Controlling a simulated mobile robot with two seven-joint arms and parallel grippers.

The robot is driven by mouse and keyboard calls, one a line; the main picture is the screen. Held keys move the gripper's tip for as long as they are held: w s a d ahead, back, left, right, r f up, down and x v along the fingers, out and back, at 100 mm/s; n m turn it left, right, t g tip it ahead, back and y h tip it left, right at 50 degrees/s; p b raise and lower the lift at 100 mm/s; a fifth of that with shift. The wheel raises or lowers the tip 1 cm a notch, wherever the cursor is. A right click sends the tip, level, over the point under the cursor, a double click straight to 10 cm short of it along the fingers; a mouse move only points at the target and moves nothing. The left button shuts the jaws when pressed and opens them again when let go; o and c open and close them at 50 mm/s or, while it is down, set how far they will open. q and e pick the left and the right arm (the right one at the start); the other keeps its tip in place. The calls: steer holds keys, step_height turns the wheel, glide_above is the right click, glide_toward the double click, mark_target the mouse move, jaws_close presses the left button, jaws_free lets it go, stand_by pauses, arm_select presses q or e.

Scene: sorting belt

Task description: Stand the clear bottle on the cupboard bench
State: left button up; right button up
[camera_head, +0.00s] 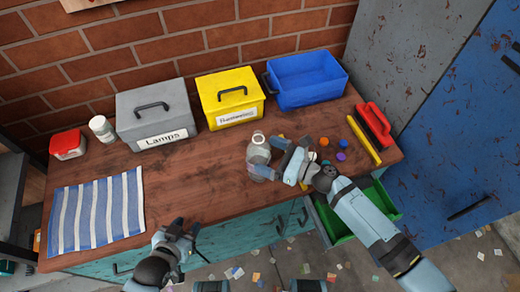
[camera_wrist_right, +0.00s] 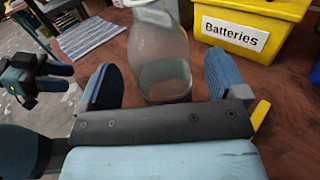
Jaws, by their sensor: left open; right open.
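The clear bottle (camera_head: 258,149) is upright at the middle of the wooden bench top (camera_head: 215,180), which has a teal front with handles. My right gripper (camera_head: 272,158) is open at the bottle, one finger on each side of it. In the right wrist view the bottle (camera_wrist_right: 160,65) shows between the two spread fingers (camera_wrist_right: 163,82), with a gap at each side. I cannot tell whether its base rests on the wood. My left gripper (camera_head: 182,229) is open and empty at the bench's front edge; it also shows in the right wrist view (camera_wrist_right: 38,78).
A grey Lamps box (camera_head: 155,112), yellow Batteries box (camera_head: 230,97) and blue bin (camera_head: 306,80) line the back. A white-capped jar (camera_head: 103,129) and red-lidded container (camera_head: 68,144) stand left. A striped cloth (camera_head: 97,212) lies front left. A green drawer (camera_head: 340,225) is open at right.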

steer(key=v, duration=0.9)
steer(key=s+d+f+n+t+h+p, duration=0.1)
steer(key=s+n+h, duration=0.5)
steer(key=n, duration=0.6)
steer(key=s+d+f+n+t+h+p, duration=0.1)
steer(key=s+d+n+h+p, duration=0.3)
steer(key=n, duration=0.8)
steer(key=s+d+f+h, duration=0.1)
steer(key=s+d+h, duration=0.1)
steer(key=shift+s+d+f+n+t, duration=0.25)
steer(key=shift+s+f+n+t, duration=0.05)
steer(key=shift+s+f, duration=0.05)
steer(key=shift+s+d+r+n+h, duration=0.15)
steer(key=shift+s+d+n+h, duration=0.25)
steer(key=shift+n, duration=0.5)
steer(key=shift+c, duration=0.2)
